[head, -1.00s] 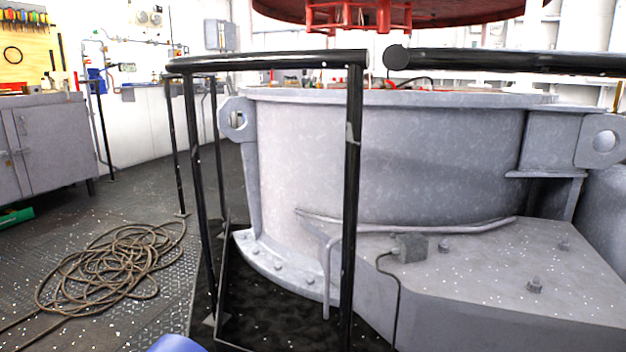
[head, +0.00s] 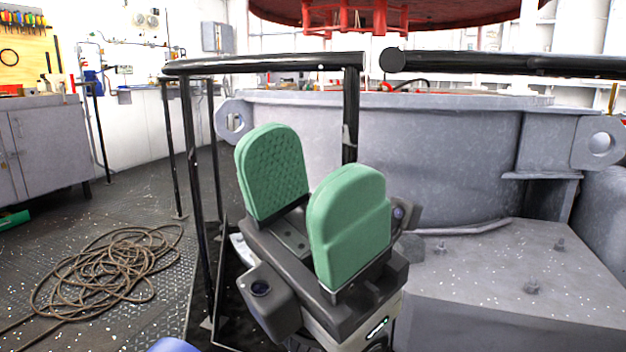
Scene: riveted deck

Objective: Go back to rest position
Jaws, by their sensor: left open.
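My left gripper (head: 309,205) stands in the lower middle of the head view, its two green padded fingers pointing up. The fingers are apart, with nothing between them. It appears in front of the black railing (head: 352,110) and the large grey drum (head: 450,150), hiding part of both. I cannot tell whether it touches the railing. My right gripper is not in view.
A tangled rope (head: 105,275) lies on the deck at the left. A grey cabinet (head: 45,148) stands behind it at the far left. A grey bolted base (head: 520,280) fills the lower right. Deck between rope and cabinet is mostly clear.

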